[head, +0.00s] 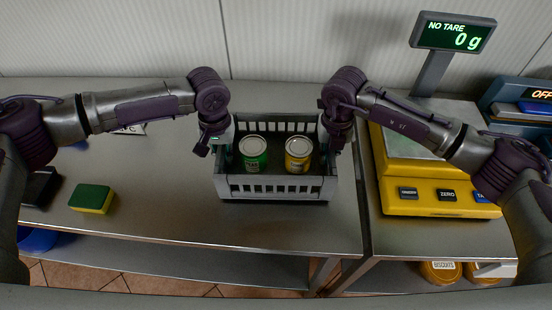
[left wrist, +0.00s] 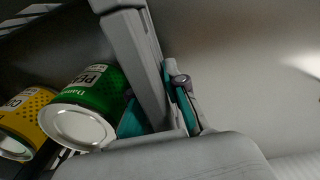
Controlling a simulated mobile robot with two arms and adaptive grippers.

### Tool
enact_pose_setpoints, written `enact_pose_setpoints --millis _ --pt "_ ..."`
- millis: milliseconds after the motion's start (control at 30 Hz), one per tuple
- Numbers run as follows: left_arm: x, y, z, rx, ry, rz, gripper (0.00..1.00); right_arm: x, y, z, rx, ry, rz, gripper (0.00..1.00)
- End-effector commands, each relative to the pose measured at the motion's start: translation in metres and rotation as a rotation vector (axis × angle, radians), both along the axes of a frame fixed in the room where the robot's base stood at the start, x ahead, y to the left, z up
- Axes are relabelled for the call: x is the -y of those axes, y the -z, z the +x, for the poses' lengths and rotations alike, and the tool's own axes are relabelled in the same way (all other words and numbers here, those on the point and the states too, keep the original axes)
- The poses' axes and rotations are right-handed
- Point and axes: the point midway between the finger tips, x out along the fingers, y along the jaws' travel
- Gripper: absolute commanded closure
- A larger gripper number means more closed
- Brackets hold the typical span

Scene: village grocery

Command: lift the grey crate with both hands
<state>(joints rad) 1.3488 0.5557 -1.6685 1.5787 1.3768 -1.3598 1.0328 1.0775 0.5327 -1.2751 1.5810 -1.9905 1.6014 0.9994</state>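The grey crate (head: 277,188) is on the metal counter in the middle of the head view and looks level. A green can (head: 253,155) and a yellow can (head: 298,155) stand in it. My left gripper (head: 220,140) is at the crate's left wall. In the left wrist view, its teal-padded fingers (left wrist: 160,112) lie on both sides of that wall (left wrist: 141,60), close against it. The green can (left wrist: 95,100) and yellow can (left wrist: 25,118) show there too. My right gripper (head: 338,140) is at the crate's right wall; its fingers are mostly hidden.
A yellow scale (head: 430,205) with a display post (head: 453,35) reading 0 g stands right of the crate. A green and yellow sponge (head: 91,198) lies at the left. The counter between sponge and crate is clear. The wall is close behind.

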Motion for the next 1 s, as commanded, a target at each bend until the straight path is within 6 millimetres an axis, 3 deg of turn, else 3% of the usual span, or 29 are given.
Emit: enact_pose_setpoints --millis 633,1000 --pt "0.000 -0.005 0.001 0.003 -0.001 0.000 1.00 0.000 -0.004 0.001 0.002 0.000 0.000 1.00" --pt "-0.001 -0.034 0.001 0.002 -0.001 0.001 1.00 0.000 -0.034 0.001 0.002 0.001 0.000 1.00"
